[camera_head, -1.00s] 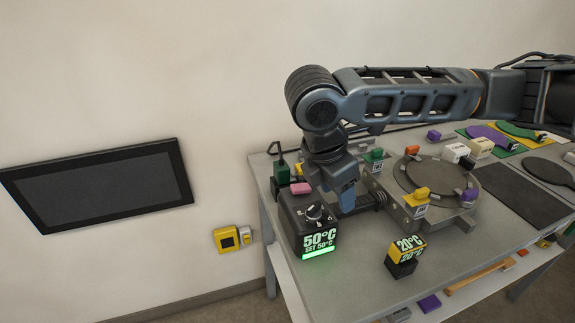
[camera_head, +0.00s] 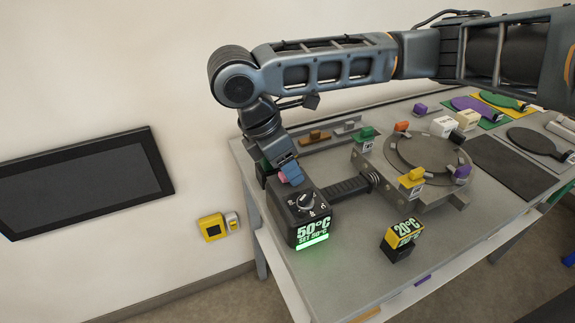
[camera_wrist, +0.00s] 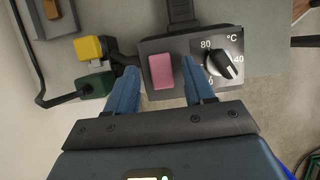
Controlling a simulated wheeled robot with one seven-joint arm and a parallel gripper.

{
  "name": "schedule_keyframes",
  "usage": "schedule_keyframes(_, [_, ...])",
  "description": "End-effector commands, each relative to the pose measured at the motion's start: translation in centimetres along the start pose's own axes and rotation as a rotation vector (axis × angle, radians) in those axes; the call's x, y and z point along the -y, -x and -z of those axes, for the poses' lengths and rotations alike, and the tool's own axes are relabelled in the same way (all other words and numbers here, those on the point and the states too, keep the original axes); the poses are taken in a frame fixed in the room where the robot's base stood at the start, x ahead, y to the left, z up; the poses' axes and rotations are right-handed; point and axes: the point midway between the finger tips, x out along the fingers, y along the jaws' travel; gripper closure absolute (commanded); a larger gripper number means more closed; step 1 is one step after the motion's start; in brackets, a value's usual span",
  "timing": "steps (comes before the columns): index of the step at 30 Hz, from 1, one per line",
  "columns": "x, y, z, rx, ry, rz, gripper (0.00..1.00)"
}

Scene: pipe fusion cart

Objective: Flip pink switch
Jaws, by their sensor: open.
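The pink switch (camera_wrist: 161,71) sits on top of the black heater controller box, beside the temperature dial (camera_wrist: 223,63). In the head view the switch (camera_head: 283,177) is mostly hidden by my gripper, with only a pink sliver showing. The controller box (camera_head: 312,231) stands at the table's left front corner, and its green-lit display reads 50°C, SET 50°C. My gripper (camera_wrist: 161,90) is open and empty, pointing down over the box. Its blue fingers show either side of the switch in the wrist view. My gripper also shows in the head view (camera_head: 290,172). I cannot tell whether a finger touches the switch.
A green box with a yellow block (camera_wrist: 90,48) and cable lies beside the controller. A black-and-yellow 20°C block (camera_head: 402,240) stands on the table to the right. The clamp rig with a round ring (camera_head: 425,160) is behind. A yellow wall box (camera_head: 212,227) is at left.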

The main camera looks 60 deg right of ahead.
Motion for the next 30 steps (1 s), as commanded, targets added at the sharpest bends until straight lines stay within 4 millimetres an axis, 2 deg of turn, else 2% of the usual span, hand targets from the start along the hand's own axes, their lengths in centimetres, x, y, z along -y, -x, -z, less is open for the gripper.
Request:
schedule_keyframes(3, [0.04,-0.58,0.01,0.0,0.001,0.001,0.47])
schedule_keyframes(11, [0.03,-0.65,0.01,0.0,0.001,0.0,0.48])
schedule_keyframes(27, [0.03,-0.62,0.01,0.0,0.001,0.0,0.99])
schedule_keyframes(30, [0.03,-0.58,-0.03,-0.002,0.001,0.0,1.0])
